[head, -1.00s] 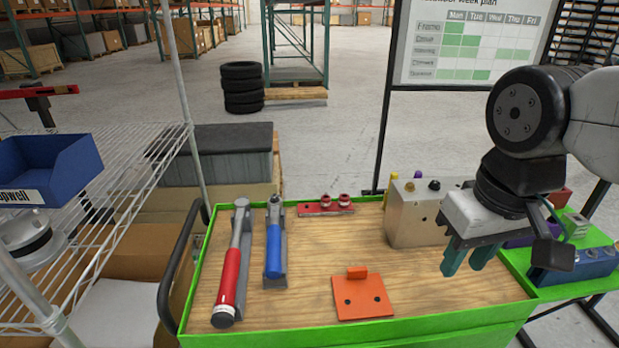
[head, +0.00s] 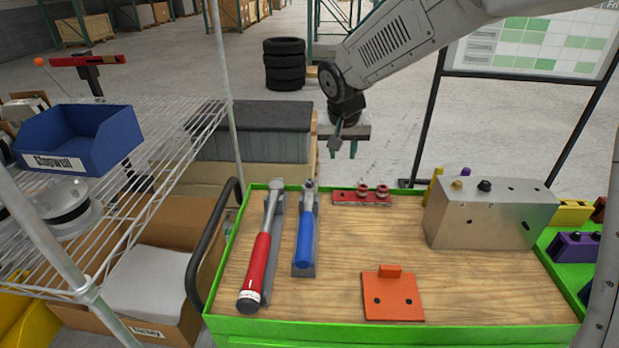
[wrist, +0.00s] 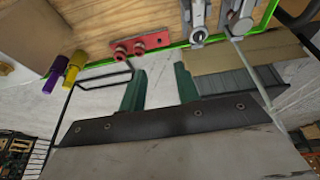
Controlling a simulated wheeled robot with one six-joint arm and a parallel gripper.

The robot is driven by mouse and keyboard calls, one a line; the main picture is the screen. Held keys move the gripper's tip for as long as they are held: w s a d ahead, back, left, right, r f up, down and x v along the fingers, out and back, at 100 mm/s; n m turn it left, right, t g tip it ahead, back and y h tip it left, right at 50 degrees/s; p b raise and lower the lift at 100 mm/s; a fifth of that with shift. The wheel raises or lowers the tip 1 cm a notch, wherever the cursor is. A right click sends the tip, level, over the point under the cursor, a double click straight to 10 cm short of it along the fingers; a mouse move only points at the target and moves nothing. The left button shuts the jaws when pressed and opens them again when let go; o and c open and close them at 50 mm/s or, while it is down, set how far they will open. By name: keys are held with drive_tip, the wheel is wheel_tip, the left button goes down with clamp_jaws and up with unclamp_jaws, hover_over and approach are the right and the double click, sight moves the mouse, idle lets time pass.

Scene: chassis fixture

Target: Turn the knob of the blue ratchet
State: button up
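The blue ratchet (head: 304,240) lies in a grey holder on the wooden cart top, its metal head and small knob (head: 309,186) toward the far edge. In the wrist view its metal head (wrist: 197,18) shows at the top, and its blue handle is out of frame. My gripper (head: 344,150) hangs beyond the cart's far edge, right of the ratchet head and apart from it. In the wrist view my gripper (wrist: 160,68) shows two green fingers wide apart with nothing between them.
A red-handled ratchet (head: 260,262) lies just left of the blue one. A red block with two knobs (head: 362,197) sits to the right near the far edge. A metal box (head: 488,218) and an orange plate (head: 392,300) are further right. A wire shelf (head: 150,190) stands left.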

approach(310, 181)
drive_tip(key=shift+t, duration=0.3)
drive_tip(key=x, duration=0.7)
drive_tip(key=shift+s+f, duration=0.15)
drive_tip(key=shift+f, duration=0.25)
clamp_jaws()
